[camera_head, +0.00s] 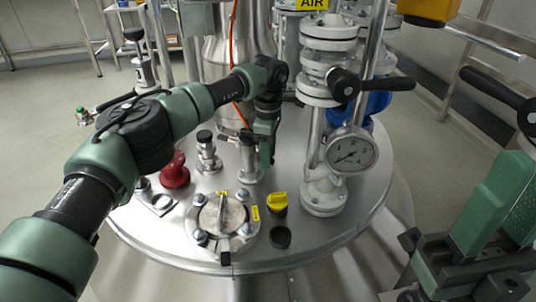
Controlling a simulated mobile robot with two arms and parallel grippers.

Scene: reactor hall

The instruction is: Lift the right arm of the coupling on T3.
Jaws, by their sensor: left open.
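My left arm comes in from the left over the steel vessel lid (330,235). My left gripper (266,150) points down and is open. It is at the upper right side of a short upright steel fitting (250,166), which looks like the coupling. A small lever-like piece shows on the fitting's left; its right side is hidden by the gripper, so I cannot see a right arm or tell whether the gripper touches it. No T3 label is readable. My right gripper (462,270), green and black, is at the lower right, away from the lid; its jaws are unclear.
Left of the fitting stand a steel fitting with a black top (206,150) and a red fitting (174,170). A bolted round cover (222,220) and a yellow cap (278,201) are in front. A pressure gauge (351,151) and white-flanged pipework stand at the right.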

